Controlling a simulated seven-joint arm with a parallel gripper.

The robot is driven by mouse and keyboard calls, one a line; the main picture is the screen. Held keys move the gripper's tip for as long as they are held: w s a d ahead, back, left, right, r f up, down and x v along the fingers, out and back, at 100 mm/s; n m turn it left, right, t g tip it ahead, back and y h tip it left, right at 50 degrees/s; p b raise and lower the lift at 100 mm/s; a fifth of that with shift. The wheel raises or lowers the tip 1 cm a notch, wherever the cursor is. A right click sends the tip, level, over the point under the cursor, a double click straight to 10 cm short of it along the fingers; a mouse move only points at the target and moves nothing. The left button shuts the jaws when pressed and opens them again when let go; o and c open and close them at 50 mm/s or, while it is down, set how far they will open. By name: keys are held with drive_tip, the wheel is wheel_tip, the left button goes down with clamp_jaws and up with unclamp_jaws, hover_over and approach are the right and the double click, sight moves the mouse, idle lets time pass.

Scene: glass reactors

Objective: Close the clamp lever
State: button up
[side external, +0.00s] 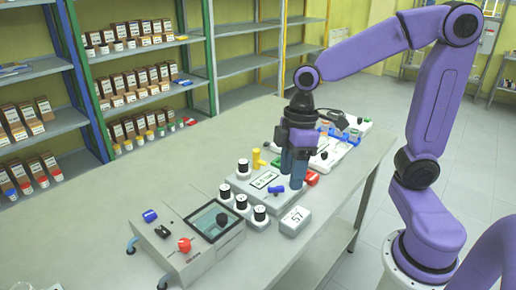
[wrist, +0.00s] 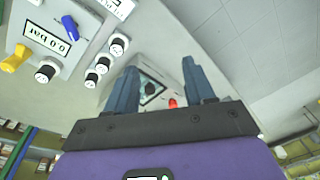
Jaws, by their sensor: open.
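My gripper (side external: 293,178) is open and empty, pointing down over the right end of the grey unit with a display (side external: 265,179). In the wrist view my gripper (wrist: 156,72) shows its two blue fingers spread apart, with nothing between them. A yellow handle (side external: 258,158) stands at the back of this unit and a blue handle (side external: 277,189) at its front; the wrist view also shows the yellow handle (wrist: 15,59) and the blue handle (wrist: 70,28). A red part (side external: 312,178) sits just right of the fingers. I cannot tell which part is the clamp lever.
Several black-and-white knobs (side external: 241,203) stand left of the fingers. A control box (side external: 190,265) with a red knob (side external: 184,244) is at the front left, and a small display block (side external: 295,221) is near the table edge. More equipment (side external: 352,128) stands behind.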

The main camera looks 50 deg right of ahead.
drive_tip(key=w+d+r+m+t+y, duration=0.1)
drive_tip(key=w+d, duration=0.3)
drive_tip(key=w, duration=0.3)
drive_tip(key=w+d+r, duration=0.1)
drive_tip(key=w+d, duration=0.3)
drive_tip(key=w, duration=0.2)
drive_tip(key=m+t, duration=0.1)
drive_tip(key=t, duration=0.1)
approach(256, 150)
drive_tip(key=shift+y, duration=0.3)
drive_tip(key=x, duration=0.8)
drive_tip(key=shift+d+f, duration=0.2)
drive_tip(key=shift+f, duration=0.2)
clamp_jaws()
